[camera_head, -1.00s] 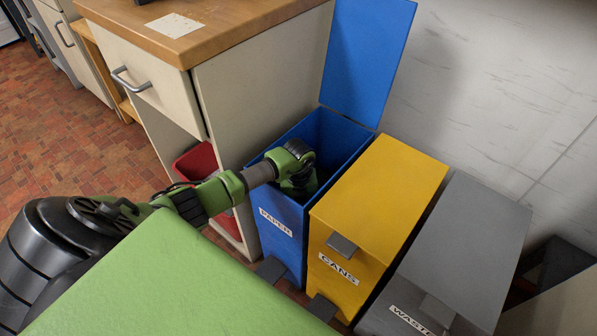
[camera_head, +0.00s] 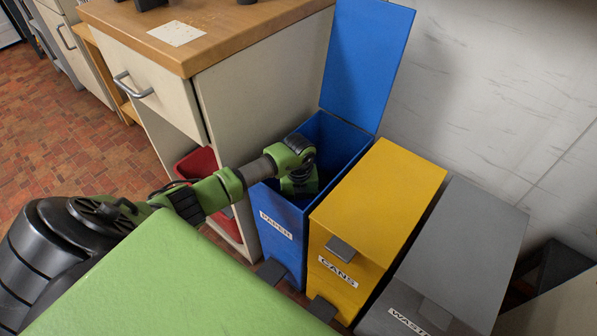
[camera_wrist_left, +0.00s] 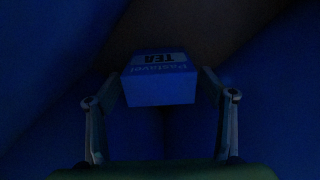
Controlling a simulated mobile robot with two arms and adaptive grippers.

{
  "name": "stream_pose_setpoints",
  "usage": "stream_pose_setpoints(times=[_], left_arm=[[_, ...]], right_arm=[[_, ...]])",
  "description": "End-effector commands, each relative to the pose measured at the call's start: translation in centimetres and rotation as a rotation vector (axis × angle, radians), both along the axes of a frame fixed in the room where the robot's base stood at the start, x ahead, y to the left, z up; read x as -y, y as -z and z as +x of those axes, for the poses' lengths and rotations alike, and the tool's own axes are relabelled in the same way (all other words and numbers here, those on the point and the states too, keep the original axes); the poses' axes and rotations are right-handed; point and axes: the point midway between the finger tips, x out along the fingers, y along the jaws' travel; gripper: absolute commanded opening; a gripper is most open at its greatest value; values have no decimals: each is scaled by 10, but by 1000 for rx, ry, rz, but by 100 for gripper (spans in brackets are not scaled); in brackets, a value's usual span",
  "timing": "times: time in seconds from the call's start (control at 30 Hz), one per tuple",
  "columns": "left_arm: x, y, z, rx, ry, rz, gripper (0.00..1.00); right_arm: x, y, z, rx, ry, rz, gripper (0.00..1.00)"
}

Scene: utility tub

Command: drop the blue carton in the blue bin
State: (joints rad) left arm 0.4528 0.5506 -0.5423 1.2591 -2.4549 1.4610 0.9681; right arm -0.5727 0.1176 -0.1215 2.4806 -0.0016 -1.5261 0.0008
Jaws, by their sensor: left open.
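The blue bin (camera_head: 281,226), labelled PAPER, stands with its lid (camera_head: 366,60) raised against the wall. My left arm reaches over its front edge, and the wrist points down into the opening. The fingers are hidden in the head view. In the left wrist view, my left gripper (camera_wrist_left: 161,74) is open inside the dark blue bin. The blue carton (camera_wrist_left: 160,90), with TEA lettering, shows between and beyond the fingertips. I cannot tell how far below them it is. The carton is hidden in the head view. My right gripper is not in view.
A yellow CANS bin (camera_head: 385,205) and a grey WASTE bin (camera_head: 463,250), both closed, stand to the right. A wood-topped cabinet (camera_head: 240,30) is to the left, with a red container (camera_head: 198,165) in its open lower part. Pedals stick out in front.

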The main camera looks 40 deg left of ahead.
Motion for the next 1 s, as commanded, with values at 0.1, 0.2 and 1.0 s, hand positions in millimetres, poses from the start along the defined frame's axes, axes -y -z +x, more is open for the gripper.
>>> stream_pose_setpoints(times=[0.1,0.2,1.0], left_arm=[[-1,-30,1,3,1,3,75],[-1,-54,1,3,1,3,75],[0,-100,0,-1,-1,1,75]], right_arm=[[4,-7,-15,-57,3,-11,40],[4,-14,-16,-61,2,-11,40],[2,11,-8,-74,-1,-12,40]])
